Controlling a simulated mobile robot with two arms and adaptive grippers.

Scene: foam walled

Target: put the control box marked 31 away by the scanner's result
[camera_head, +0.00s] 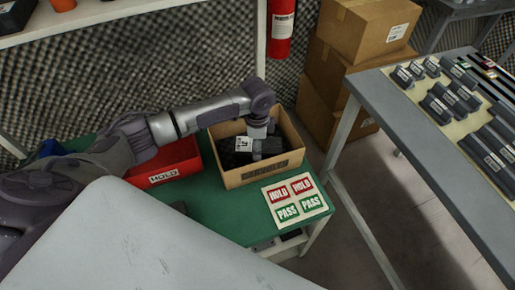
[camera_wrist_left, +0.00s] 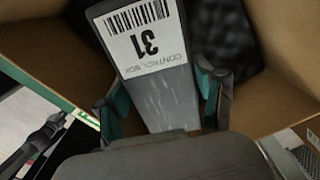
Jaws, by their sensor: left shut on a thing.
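The control box marked 31 (camera_wrist_left: 155,55) is dark grey with a white barcode label. My left gripper (camera_wrist_left: 163,92) is shut on it, one finger on each side. In the head view my left gripper (camera_head: 258,132) reaches down into an open cardboard box (camera_head: 262,173) on the green table, and the white label of the control box (camera_head: 243,143) shows inside the walls. The writing on the cardboard box is unclear. A red bin marked HOLD (camera_head: 180,166) stands left of it, partly behind my arm. I cannot make out a scanner or its result. My right gripper is not in view.
A grey table (camera_head: 420,150) with rows of dark devices stands at right.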

